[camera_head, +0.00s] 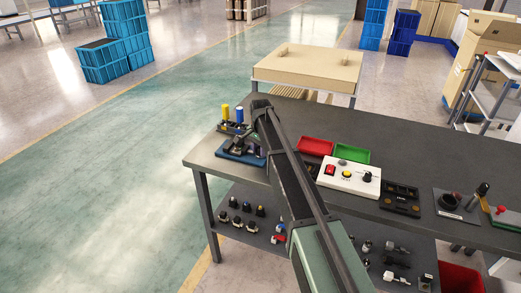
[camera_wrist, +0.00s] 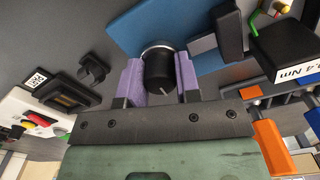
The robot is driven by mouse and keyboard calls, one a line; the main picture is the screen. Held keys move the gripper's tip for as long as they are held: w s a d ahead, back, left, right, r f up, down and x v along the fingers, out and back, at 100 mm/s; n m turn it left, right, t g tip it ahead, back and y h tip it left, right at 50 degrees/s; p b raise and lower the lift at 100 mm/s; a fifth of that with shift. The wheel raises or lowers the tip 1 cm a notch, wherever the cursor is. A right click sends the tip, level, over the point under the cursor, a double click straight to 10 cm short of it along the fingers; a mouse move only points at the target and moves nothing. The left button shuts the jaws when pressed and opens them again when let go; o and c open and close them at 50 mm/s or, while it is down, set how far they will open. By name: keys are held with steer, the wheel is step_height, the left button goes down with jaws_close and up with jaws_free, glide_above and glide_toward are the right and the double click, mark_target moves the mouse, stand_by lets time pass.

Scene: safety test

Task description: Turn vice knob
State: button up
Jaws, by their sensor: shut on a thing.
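The vice knob (camera_wrist: 158,72) is a black cylinder with a white line and a silver ring behind it. In the wrist view it sits between the two purple fingers of my gripper (camera_wrist: 160,82), which is shut on it from both sides. Behind the knob is a blue plate (camera_wrist: 135,28), with grey blocks of the vice (camera_wrist: 215,45) to the right. In the head view the vice's blue base (camera_head: 228,149) is at the left end of the dark workbench (camera_head: 415,165). My arm hides much of the vice there, and the gripper is hard to make out.
Yellow and blue cylinders (camera_head: 239,114) stand behind the vice. To the right are a red tray (camera_head: 315,146), a green tray (camera_head: 352,155) and a white button panel (camera_head: 345,180). In the wrist view a black box with a label (camera_wrist: 285,50) and an orange part (camera_wrist: 268,135) are close right.

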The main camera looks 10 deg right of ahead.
steer(key=n, duration=0.9)
steer(key=shift+n, duration=0.4)
steer(key=n, duration=0.4)
steer(key=shift+n, duration=0.3)
steer(key=n, duration=0.4)
steer(key=shift+d, duration=0.1)
steer(key=shift+n, duration=0.3)
steer(key=o, duration=0.9)
